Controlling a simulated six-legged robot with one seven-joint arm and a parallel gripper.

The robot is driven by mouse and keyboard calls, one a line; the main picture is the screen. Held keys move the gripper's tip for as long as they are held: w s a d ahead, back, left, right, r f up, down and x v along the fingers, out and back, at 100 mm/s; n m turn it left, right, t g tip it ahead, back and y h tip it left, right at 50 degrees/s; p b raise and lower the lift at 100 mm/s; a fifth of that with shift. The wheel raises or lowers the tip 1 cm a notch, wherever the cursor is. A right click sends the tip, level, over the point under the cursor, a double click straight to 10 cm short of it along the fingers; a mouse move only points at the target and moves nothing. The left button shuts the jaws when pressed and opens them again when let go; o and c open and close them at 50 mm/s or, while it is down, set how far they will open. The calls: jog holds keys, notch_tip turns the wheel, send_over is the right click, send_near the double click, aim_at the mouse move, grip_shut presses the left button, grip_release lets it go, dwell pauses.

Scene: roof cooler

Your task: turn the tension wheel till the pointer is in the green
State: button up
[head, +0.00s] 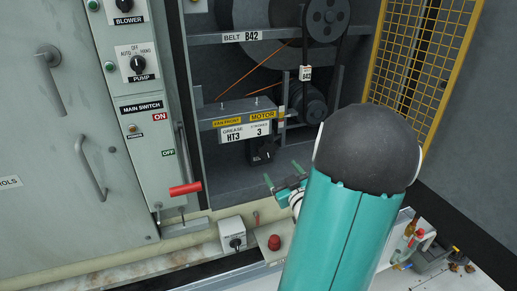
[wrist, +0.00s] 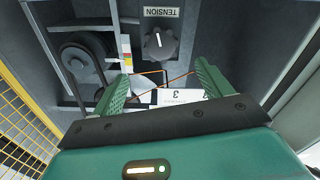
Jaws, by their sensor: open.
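The tension wheel is a black knob (wrist: 160,45) with a white mark, on a grey panel beside an upside-down TENSION label (wrist: 161,12) in the wrist view. In the head view the black knob (head: 264,152) sits below the MOTOR label. My gripper (wrist: 160,72) is open and empty, its green fingers spread short of the knob, apart from it. In the head view my gripper (head: 284,173) is below and right of the knob. A small coloured strip (wrist: 126,50) stands beside the knob panel; I cannot make out a pointer or its reading.
Belt pulleys (head: 326,18) fill the upper right of the open cabinet. A yellow mesh guard (head: 420,55) is at the right. A red-handled main switch lever (head: 185,189) projects at the left. A red button (head: 274,242) and a small switch box (head: 232,236) are below the opening.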

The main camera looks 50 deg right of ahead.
aim_at(267, 152)
jog(key=x, duration=1.3)
jog(key=shift+w+r, duration=0.1)
jog(key=shift+r, duration=0.05)
jog(key=shift+c, duration=0.5)
jog(key=c, duration=0.9)
